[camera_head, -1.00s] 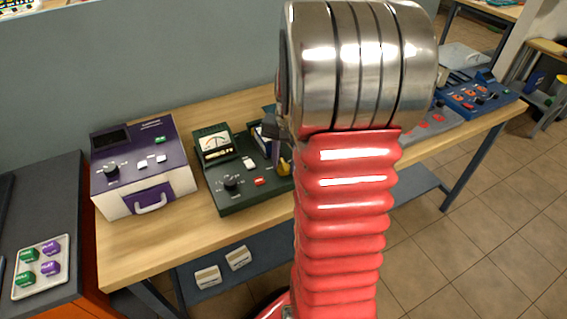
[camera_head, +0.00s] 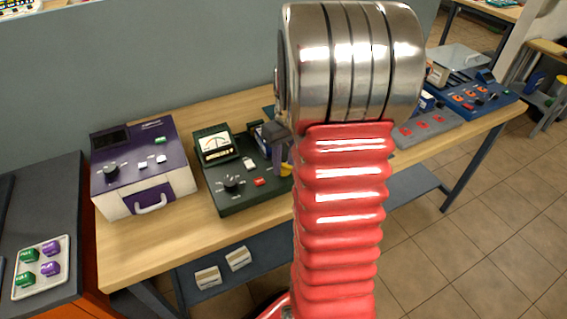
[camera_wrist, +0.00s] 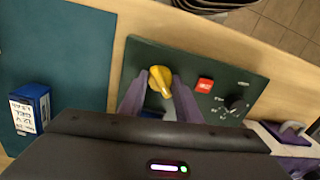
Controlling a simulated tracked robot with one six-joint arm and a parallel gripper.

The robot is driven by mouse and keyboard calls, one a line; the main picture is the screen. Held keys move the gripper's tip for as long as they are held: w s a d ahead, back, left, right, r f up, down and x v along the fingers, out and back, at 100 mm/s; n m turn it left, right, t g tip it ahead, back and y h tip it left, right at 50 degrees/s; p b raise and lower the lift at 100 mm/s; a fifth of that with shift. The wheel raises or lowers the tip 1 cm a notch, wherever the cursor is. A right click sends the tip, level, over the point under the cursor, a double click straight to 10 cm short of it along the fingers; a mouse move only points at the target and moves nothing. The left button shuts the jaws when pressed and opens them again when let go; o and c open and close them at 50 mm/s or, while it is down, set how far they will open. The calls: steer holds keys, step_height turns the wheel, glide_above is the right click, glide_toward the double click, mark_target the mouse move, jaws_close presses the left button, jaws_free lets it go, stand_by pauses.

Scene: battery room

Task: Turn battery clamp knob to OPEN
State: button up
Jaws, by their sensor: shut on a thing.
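The yellow clamp knob (camera_wrist: 160,80) sits on the dark green tester (camera_wrist: 140,55). In the wrist view it is between the two purple fingers of my gripper (camera_wrist: 160,92), which are shut on it. In the head view my gripper (camera_head: 281,158) is down at the right side of the tester (camera_head: 240,197), and only a sliver of the yellow knob (camera_head: 286,170) shows beside the fingers. The knob's markings cannot be read. A blue battery with a white label (camera_wrist: 30,105) stands left of the tester in the wrist view.
The tester carries a meter (camera_head: 213,144), a black dial (camera_head: 232,183) and a red button (camera_head: 260,182). A purple and white device (camera_head: 145,165) stands to its left. A grey panel with red buttons (camera_head: 428,128) and a blue panel (camera_head: 475,97) are at the right.

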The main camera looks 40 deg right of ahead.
steer(key=shift+w+n, duration=0.2)
steer(key=shift+n, duration=0.3)
steer(key=o, duration=0.7)
steer(key=shift+o, duration=0.4)
steer(key=shift+s, duration=0.1)
steer(key=shift+r, duration=0.1)
step_height(320, 180, up, 14)
steer(key=d, duration=0.1)
steer(key=shift+f, duration=0.25)
